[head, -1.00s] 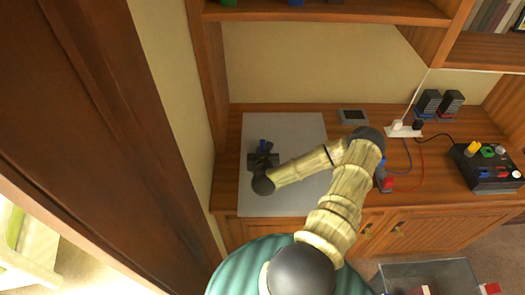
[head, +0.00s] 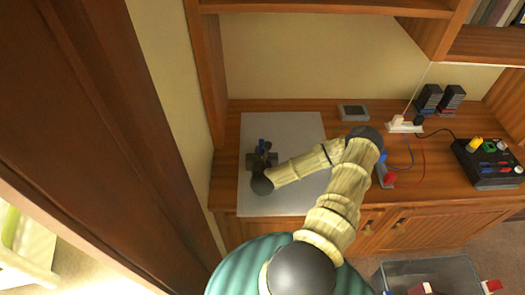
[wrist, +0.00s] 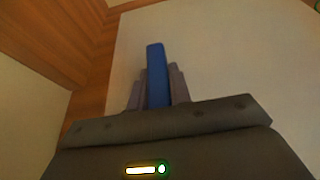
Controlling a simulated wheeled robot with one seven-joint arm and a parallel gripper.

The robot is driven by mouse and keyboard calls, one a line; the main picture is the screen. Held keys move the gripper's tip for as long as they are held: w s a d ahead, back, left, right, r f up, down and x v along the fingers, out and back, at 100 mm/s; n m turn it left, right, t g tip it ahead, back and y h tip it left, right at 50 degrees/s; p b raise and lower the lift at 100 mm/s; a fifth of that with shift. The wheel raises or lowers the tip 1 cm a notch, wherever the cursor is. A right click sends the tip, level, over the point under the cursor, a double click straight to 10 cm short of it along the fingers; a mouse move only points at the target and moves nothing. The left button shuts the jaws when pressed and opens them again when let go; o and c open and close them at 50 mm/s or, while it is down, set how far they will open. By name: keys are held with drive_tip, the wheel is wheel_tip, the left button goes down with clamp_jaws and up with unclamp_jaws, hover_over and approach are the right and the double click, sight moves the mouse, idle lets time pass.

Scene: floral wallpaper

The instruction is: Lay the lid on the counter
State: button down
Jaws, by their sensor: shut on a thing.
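My gripper (head: 262,160) is over the left part of the grey mat (head: 300,125) on the wooden counter (head: 225,150). It is shut on a small blue thing, probably the lid, which shows as a narrow blue strip (wrist: 156,75) between the two grey fingers in the wrist view. In the head view only a small bit of blue shows at the gripper. I cannot tell whether the blue thing touches the mat. The rest of it is hidden by my gripper.
A red and blue device (head: 385,174) is right of my arm. Further right are a power strip (head: 404,124), dark stacked cases (head: 440,99) and a black control box (head: 488,163). A shelf overhangs the back; most of the mat is clear.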

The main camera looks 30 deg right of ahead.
drive_tip(key=shift+s+f, duration=0.1)
drive_tip(key=shift+f, duration=0.2)
drive_tip(key=c, duration=1.2)
unclamp_jaws()
drive_tip(key=shift+s, duration=0.1)
drive_tip(key=v, duration=0.3)
drive_tip(key=p+v, duration=0.1)
drive_tip(key=v, duration=0.3)
drive_tip(key=p+v, duration=0.1)
drive_tip(key=v, duration=0.3)
drive_tip(key=shift+s+a+r, duration=0.1)
drive_tip(key=shift+r, duration=0.25)
drive_tip(key=p+v, duration=0.4)
drive_tip(key=p, duration=0.1)
drive_tip(key=shift+s, duration=0.1)
drive_tip(key=shift+s+a+r+p, duration=0.1)
drive_tip(key=shift+s+a+p, duration=0.35)
drive_tip(key=shift+s+p, duration=0.25)
